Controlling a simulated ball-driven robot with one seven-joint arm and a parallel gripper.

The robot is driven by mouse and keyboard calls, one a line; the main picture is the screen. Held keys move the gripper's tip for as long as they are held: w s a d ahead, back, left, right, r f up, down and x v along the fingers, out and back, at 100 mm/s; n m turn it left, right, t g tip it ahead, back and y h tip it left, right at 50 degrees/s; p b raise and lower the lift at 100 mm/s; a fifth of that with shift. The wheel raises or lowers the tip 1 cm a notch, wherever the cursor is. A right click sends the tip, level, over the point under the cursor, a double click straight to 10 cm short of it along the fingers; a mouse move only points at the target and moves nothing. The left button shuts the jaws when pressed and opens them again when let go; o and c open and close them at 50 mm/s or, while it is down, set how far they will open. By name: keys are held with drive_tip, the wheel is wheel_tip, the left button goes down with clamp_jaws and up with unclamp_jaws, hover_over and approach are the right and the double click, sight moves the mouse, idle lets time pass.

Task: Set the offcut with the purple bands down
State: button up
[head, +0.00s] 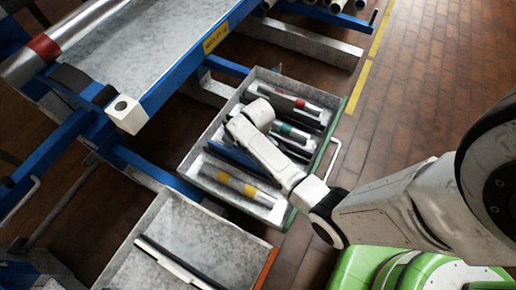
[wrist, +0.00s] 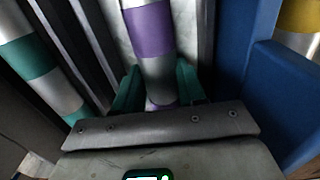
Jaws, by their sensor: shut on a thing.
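The offcut with the purple bands (wrist: 150,32) is a silver pipe in the wrist view, running up between the green fingers of my gripper (wrist: 158,88). My gripper is shut on it. Dark walls or strips lie along both sides of the offcut, over a pale grey floor. I cannot tell whether it touches that floor. In the head view my wrist is over the middle of the grey divided tray (head: 345,103), and my arm hides the fingers and this offcut.
In the tray, a green-banded offcut (head: 290,131) and red-banded offcut (head: 299,103) lie beyond my wrist; a yellow-banded offcut (head: 236,184) lies nearer. A blue part (wrist: 285,100) stands close right of my gripper. A second grey tray (head: 200,235) is nearer, the blue-framed bench (head: 165,85) left.

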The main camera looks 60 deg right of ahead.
drive_tip(key=o, duration=1.2)
drive_tip(key=shift+c, duration=0.2)
wheel_tip(320, 180, up, 12)
drive_tip(key=p, duration=0.4)
drive_tip(key=s+a, duration=0.1)
drive_tip(key=a, duration=0.1)
drive_tip(key=s+a+r, duration=0.1)
drive_tip(key=s+a, duration=0.3)
drive_tip(key=shift+s+a+r, duration=0.15)
drive_tip(key=shift+a+r, duration=0.1)
drive_tip(key=shift+a, duration=0.1)
drive_tip(key=s+a+r+t, duration=0.1)
drive_tip(key=s+a+r, duration=0.3)
drive_tip(key=s, duration=0.4)
drive_tip(key=shift+s+a+r+m, duration=0.25)
drive_tip(key=shift+a+r+m, duration=0.15)
drive_tip(key=shift+r, duration=0.25)
